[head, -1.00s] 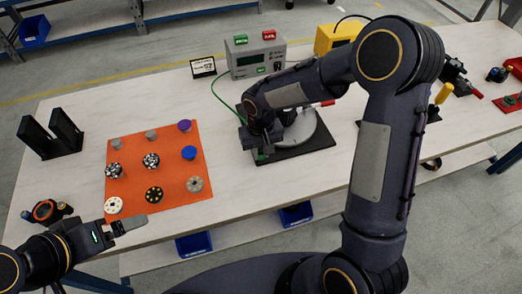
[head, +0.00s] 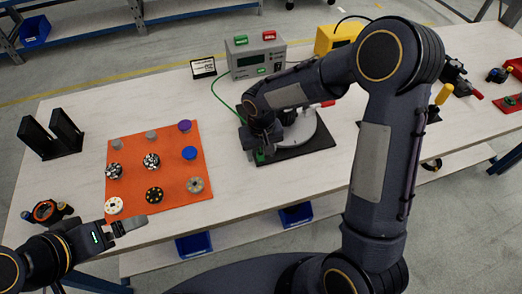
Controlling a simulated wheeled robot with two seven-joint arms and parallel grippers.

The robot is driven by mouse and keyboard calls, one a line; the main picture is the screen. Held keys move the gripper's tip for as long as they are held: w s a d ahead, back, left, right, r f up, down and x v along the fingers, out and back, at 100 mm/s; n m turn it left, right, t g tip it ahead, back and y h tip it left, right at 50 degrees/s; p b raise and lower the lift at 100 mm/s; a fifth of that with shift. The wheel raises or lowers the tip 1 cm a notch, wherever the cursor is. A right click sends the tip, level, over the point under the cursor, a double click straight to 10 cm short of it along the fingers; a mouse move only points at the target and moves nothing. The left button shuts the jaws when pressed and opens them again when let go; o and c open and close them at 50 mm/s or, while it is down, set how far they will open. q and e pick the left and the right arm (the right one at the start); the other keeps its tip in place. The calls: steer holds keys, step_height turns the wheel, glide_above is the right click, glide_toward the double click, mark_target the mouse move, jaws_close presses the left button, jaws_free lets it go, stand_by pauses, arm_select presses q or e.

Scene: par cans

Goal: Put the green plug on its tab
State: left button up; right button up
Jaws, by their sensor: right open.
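The green plug (head: 260,156) is a small green piece at the left front corner of the black base plate (head: 291,152), which carries a round grey disc (head: 305,133). A green cable (head: 222,99) runs from the grey meter box (head: 256,55) down toward this corner. My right gripper (head: 259,148) points down right at the plug and is open. Its wrist and fingers hide most of the tab area, so I cannot tell how the plug sits on the tab. My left gripper (head: 128,225) is at the front edge of the orange mat, with nothing visible in it.
The orange mat (head: 172,172) holds several small round parts. A black stand (head: 50,138) is at the left, and a small sign (head: 203,67) stands beside the meter box. A yellow box (head: 337,38) is behind. Bare table lies between the mat and the base plate.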

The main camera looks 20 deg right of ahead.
steer(key=shift+r, duration=0.1)
step_height(320, 180, up, 8)
steer(key=shift+f, duration=0.25)
stand_by(0.4)
steer(key=shift+d+r, duration=0.15)
steer(key=shift+r, duration=0.05)
steer(key=s+d+r+m+t+y, duration=0.1)
steer(key=s+d+r, duration=0.3)
steer(key=s, duration=0.2)
steer(key=s+d+r+t+y, duration=0.1)
steer(key=s+d+r, duration=0.2)
steer(key=s+r, duration=0.15)
steer(key=s+m+t+y, duration=0.1)
steer(key=s+t, duration=0.2)
steer(key=s, duration=0.8)
steer(key=shift+f+t+y, duration=0.25)
steer(key=shift+t+y, duration=0.05)
steer(key=shift+y, duration=0.1)
